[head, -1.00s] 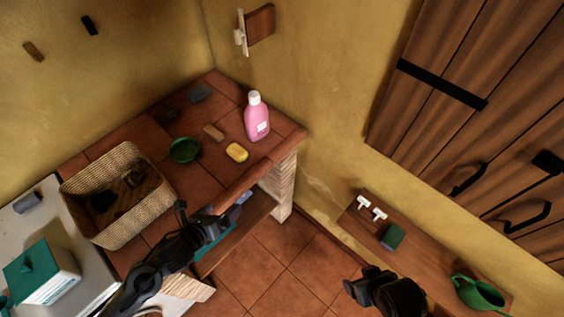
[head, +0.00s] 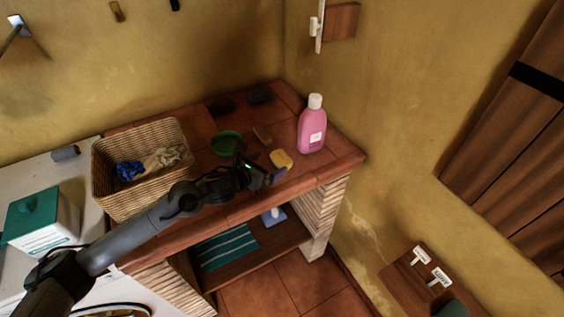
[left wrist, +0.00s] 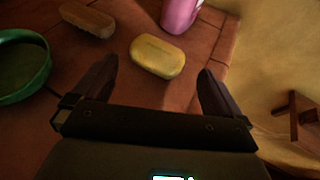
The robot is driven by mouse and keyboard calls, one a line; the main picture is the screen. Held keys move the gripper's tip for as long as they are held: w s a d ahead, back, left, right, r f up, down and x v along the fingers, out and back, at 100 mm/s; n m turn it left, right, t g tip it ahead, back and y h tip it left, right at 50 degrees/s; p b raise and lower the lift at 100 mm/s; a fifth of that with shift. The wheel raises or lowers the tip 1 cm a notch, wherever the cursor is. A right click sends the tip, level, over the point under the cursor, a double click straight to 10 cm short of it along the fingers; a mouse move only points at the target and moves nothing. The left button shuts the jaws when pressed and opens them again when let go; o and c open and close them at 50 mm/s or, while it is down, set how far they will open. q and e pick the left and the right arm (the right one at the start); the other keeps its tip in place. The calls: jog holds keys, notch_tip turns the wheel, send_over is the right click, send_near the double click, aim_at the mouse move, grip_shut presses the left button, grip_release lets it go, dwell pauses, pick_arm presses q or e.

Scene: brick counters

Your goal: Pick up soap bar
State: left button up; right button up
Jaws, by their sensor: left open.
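The yellow soap bar (head: 281,159) lies on the tiled counter, in front of the pink bottle. In the left wrist view the soap bar (left wrist: 157,56) is just beyond the fingertips, roughly centred between them. My left gripper (head: 268,173) is close to the soap on its near side. In the left wrist view its two fingers (left wrist: 157,72) are spread apart with nothing between them. My right gripper does not show now.
A pink bottle (head: 312,125) stands right behind the soap. A green dish (head: 226,143) and a small brown block (head: 262,134) lie to its left. A wicker basket (head: 135,198) with cloths stands further left. The counter's right edge is near.

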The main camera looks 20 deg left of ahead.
aim_at(279, 159)
pick_arm(q)
jog(key=shift+b+x, duration=0.75)
jog(key=shift+x, duration=2.65)
jog(key=shift+s+a+f, duration=0.1)
jog(key=shift+a+f, duration=0.05)
jog(key=shift+f, duration=0.05)
jog(key=c, duration=0.8)
jog(key=shift+o, duration=0.2)
